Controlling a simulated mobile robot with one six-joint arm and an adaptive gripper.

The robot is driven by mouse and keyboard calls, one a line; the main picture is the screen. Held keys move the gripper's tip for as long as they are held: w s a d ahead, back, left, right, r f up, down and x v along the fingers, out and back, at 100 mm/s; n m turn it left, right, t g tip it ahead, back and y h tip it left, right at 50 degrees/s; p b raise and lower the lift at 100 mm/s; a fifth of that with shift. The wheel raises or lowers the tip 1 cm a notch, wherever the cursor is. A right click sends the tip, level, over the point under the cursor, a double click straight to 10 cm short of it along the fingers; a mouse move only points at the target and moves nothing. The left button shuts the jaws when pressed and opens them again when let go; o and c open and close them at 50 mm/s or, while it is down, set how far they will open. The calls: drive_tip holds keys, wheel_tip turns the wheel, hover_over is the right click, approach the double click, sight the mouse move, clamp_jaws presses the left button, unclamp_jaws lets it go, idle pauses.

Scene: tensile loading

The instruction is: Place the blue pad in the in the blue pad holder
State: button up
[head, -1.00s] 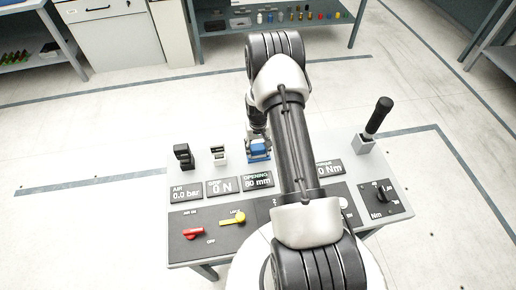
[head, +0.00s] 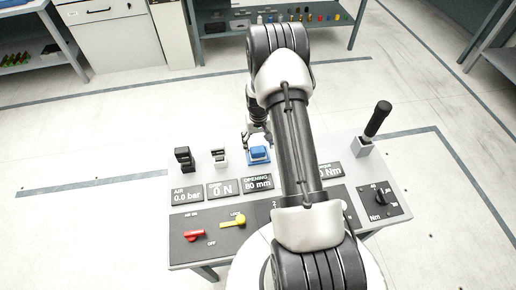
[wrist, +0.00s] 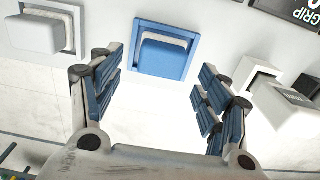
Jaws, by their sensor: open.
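The blue pad (head: 259,152) sits within the blue square frame of its holder (head: 268,158) on the grey bench top. In the wrist view the pad (wrist: 163,56) is inside the holder's rim (wrist: 138,48), and looks seated with the frame around it. My gripper (head: 257,138) is just above and behind the holder. In the wrist view my gripper (wrist: 157,72) has its two fingers spread wide, with nothing between them, apart from the pad. How deep the pad sits cannot be seen.
Display plates and a panel with red (head: 194,235) and yellow (head: 233,221) levers lie in front. A black-handled tool (head: 378,118) stands upright at the right.

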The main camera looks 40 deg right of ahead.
wheel_tip(320, 180, up, 13)
drive_tip(key=p, duration=0.2)
wheel_tip(320, 180, up, 9)
drive_tip(key=n, duration=0.1)
hover_over(258, 149)
drive_tip(key=a, duration=0.4)
drive_tip(key=s+a+r+n+t, duration=0.15)
drive_tip(key=s+a+r, duration=0.35)
drive_tip(key=a+r, duration=0.55)
drive_tip(key=s+a+r+n+t, duration=0.1)
drive_tip(key=s+a+r, duration=0.3)
drive_tip(key=s, duration=0.6)
drive_tip(key=s+a+r+n+t, duration=0.1)
drive_tip(key=s+a+r+t, duration=0.1)
drive_tip(key=s+a+r, duration=0.3)
drive_tip(key=s, duration=0.4)
drive_tip(key=shift+s+n, duration=0.35)
drive_tip(key=shift+s, duration=0.05)
wheel_tip(258, 149, down, 4)
drive_tip(key=b, duration=0.4)
drive_tip(key=shift+f, duration=0.25)
